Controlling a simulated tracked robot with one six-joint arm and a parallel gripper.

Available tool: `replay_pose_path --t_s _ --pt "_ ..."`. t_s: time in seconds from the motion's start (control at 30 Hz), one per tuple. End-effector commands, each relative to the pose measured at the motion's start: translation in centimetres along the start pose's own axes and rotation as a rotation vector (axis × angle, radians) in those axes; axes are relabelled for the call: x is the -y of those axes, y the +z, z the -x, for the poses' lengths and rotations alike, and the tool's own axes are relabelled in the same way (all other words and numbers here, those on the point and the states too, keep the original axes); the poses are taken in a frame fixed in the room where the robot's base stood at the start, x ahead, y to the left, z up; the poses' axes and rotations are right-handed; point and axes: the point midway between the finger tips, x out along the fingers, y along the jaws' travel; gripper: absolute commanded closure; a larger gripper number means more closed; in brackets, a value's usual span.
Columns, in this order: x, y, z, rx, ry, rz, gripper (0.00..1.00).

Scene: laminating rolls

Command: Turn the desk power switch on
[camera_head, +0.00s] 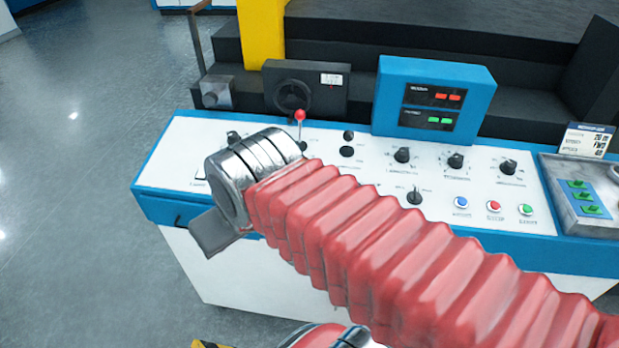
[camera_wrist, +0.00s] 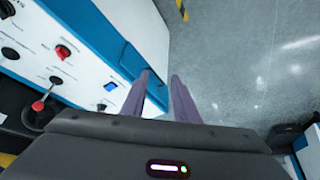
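The white-and-blue control desk (camera_head: 340,160) carries the switches. In the wrist view a red rocker switch (camera_wrist: 62,52) and a blue rocker switch (camera_wrist: 110,87) sit on its white panel, left of my fingers. Their labels are too small to read, so I cannot tell which is the desk power switch, nor its position. My gripper (camera_wrist: 162,75) is open and empty, with a gap between its two purple-grey fingers. The fingertips lie over the desk's blue edge and the floor beside it. In the head view my arm's metal end hides much of the desk's left part.
A red-knobbed lever (camera_head: 300,117) stands on the desk near several black knobs. Blue, red and green push buttons (camera_head: 494,206) lie at right. A blue display box (camera_head: 434,100) rises at the back. Grey floor (camera_head: 80,130) is clear to the left.

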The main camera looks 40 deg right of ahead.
Motion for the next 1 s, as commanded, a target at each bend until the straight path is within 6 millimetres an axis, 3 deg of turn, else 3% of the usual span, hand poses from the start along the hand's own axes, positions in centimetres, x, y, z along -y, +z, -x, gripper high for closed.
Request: replay_pose_path --t_s 0.27,0.6,0.8,1.0 --pt "-5.4 -3.1 -0.1 0.014 0.059 -0.014 0.73" --pt "-15.0 -6.4 -0.1 0.037 0.142 -0.02 0.73" --pt "-20.9 -6.9 0.0 0.054 0.184 -0.022 0.73" --pt "-24.9 -6.3 0.0 0.074 0.201 -0.03 0.73"
